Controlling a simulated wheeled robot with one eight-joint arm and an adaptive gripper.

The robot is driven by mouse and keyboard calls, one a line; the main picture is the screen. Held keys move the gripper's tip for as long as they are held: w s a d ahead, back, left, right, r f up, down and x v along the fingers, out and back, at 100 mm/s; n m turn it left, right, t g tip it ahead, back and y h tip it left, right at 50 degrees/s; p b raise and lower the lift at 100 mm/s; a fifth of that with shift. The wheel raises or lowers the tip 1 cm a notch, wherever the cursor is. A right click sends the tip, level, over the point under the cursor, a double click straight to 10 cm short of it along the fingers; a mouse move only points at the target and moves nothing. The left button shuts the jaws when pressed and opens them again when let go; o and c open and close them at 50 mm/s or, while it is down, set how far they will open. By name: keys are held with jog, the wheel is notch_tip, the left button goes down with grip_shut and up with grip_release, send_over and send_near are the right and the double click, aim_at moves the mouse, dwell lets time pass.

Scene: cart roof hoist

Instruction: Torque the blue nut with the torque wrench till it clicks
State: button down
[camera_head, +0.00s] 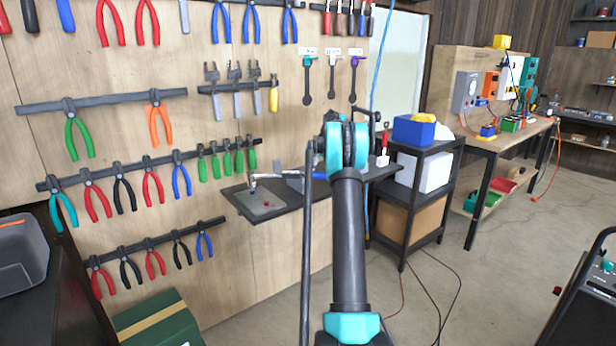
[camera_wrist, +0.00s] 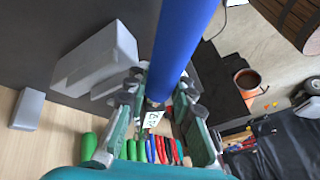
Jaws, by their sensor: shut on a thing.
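In the wrist view my gripper (camera_wrist: 157,105) has its teal and dark fingers closed around the lower end of a long blue rod-like thing (camera_wrist: 184,35). The rod runs from between the fingers up past the top edge, so I cannot tell for certain that it is the torque wrench. A small white tag with dark marks (camera_wrist: 152,118) shows just below the fingertips. In the head view my gripper is hidden behind my own arm. Three tools with teal (camera_head: 308,62), white (camera_head: 332,62) and purple (camera_head: 355,62) heads hang under small labels. I cannot make out the blue nut.
A wall shelf (camera_head: 240,205) carries a grey plate (camera_head: 262,203). A black cart (camera_head: 397,195) with a blue bin (camera_head: 414,130) stands right of my arm. A workbench (camera_head: 480,135) is behind it. Cables lie on the floor; a green box (camera_head: 150,320) is low left.

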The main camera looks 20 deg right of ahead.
jog(key=shift+f, duration=0.75)
jog(key=shift+s+a+r, duration=0.1)
jog(key=shift+s, duration=0.05)
dwell(0.3)
jog(key=shift+s+a+m, duration=0.25)
jog(key=shift+s+m, duration=0.05)
jog(key=shift+s, duration=0.25)
jog(key=s+a+m+t, duration=0.4)
jog(key=s+a+m, duration=0.4)
jog(key=s+a, duration=0.25)
jog(key=s+a+m+t+h, duration=0.25)
jog(key=a+m+h, duration=0.45)
jog(key=a, duration=1.2)
jog(key=d+y, duration=0.3)
jog(key=d, duration=0.3)
jog(key=shift+s+d+n+y, duration=0.15)
jog(key=shift+s+n+y, duration=0.25)
